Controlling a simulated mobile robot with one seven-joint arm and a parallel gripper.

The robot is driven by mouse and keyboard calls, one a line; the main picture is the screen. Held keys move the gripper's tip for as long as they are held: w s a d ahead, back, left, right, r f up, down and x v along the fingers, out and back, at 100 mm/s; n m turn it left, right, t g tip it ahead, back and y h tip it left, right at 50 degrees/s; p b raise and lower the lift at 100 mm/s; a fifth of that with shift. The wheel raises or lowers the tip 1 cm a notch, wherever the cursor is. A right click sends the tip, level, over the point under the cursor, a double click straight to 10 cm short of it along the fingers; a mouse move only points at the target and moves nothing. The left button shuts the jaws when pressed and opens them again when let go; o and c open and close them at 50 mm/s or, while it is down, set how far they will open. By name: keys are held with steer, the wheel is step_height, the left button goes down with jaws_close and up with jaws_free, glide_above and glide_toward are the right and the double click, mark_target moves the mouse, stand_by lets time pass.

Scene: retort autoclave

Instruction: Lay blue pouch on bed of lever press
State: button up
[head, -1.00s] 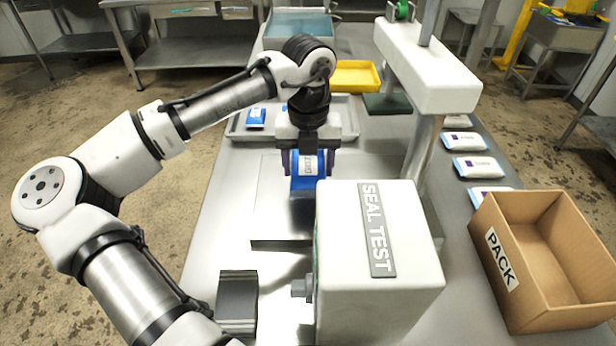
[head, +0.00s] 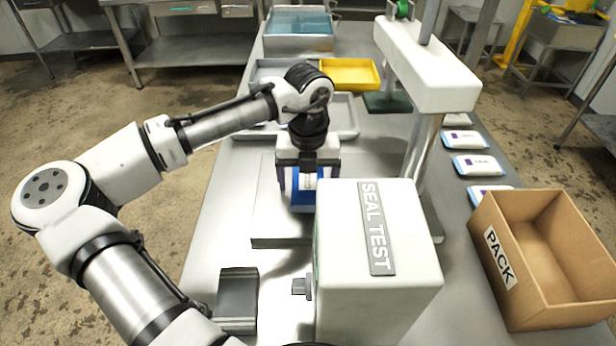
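The blue pouch (head: 303,198) with a white label is between the two fingers of my gripper (head: 303,187), which is shut on it. The pouch hangs low over a flat grey metal plate (head: 268,215), left of the white box marked SEAL TEST (head: 378,285). I cannot tell whether its lower edge touches the plate. The box hides part of the plate's right side. A white press-like frame (head: 430,70) with a metal column (head: 422,150) stands behind the box. I cannot tell for sure which surface is the bed of the lever press.
A grey tray (head: 347,125) and a yellow tray (head: 350,73) lie behind my gripper. White-and-blue pouches (head: 475,165) lie in a row on the right. An open PACK carton (head: 545,255) is at the right front. A grey metal block (head: 237,300) stands front left.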

mark_target(308, 181)
step_height(308, 181, up, 12)
steer(key=b, duration=0.1)
steer(key=shift+r, duration=0.15)
stand_by(0.5)
stand_by(1.3)
